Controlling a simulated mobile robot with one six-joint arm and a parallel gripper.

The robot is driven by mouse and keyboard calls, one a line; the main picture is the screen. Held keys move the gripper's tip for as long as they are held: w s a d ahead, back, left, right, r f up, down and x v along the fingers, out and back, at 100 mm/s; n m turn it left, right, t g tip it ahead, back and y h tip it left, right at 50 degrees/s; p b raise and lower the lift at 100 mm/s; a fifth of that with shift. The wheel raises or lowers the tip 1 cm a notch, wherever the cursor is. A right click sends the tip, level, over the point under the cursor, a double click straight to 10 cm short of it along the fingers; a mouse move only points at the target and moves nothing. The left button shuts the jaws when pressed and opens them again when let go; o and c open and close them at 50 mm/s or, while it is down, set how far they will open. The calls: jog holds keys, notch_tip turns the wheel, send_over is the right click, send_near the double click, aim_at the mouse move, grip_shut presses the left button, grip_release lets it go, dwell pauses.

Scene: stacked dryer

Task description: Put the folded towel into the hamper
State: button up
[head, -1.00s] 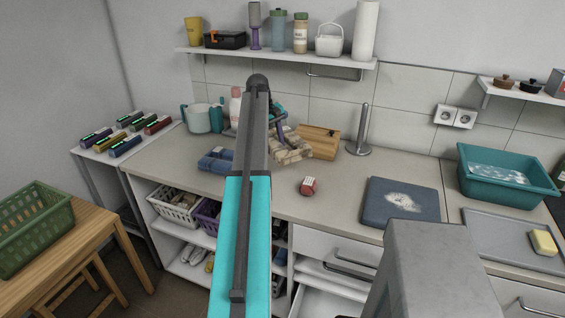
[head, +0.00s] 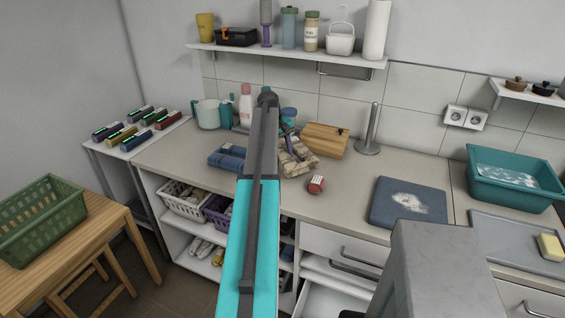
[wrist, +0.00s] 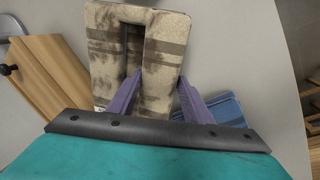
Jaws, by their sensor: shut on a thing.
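The folded towel (head: 300,160) is beige with brown stripes and blotches. In the head view it shows just right of my arm, over the counter in front of a wooden box; its height above the counter is hard to judge. In the head view my arm hides most of the gripper. A green slatted basket (head: 40,222), which looks like the hamper, stands on a wooden stool at the left, well away from the towel.
A blue folded cloth (head: 228,157) lies left of my arm. A side table (head: 137,150) with several small boxes stands between counter and stool.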

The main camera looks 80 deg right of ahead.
jog(key=shift+f, duration=0.1)
jog(key=shift+w+a+p+x, duration=0.15)
jog(key=shift+p+x, duration=0.15)
jog(key=shift+x, duration=0.55)
jog(key=shift+w+a+p+x, duration=0.1)
jog(key=shift+p+x, duration=0.2)
jog(key=shift+x, duration=0.55)
jog(key=shift+f, duration=0.1)
jog(key=o, duration=1.4)
jog(key=b+v, duration=0.3)
jog(key=v, duration=0.9)
jog(key=shift+a, duration=0.1)
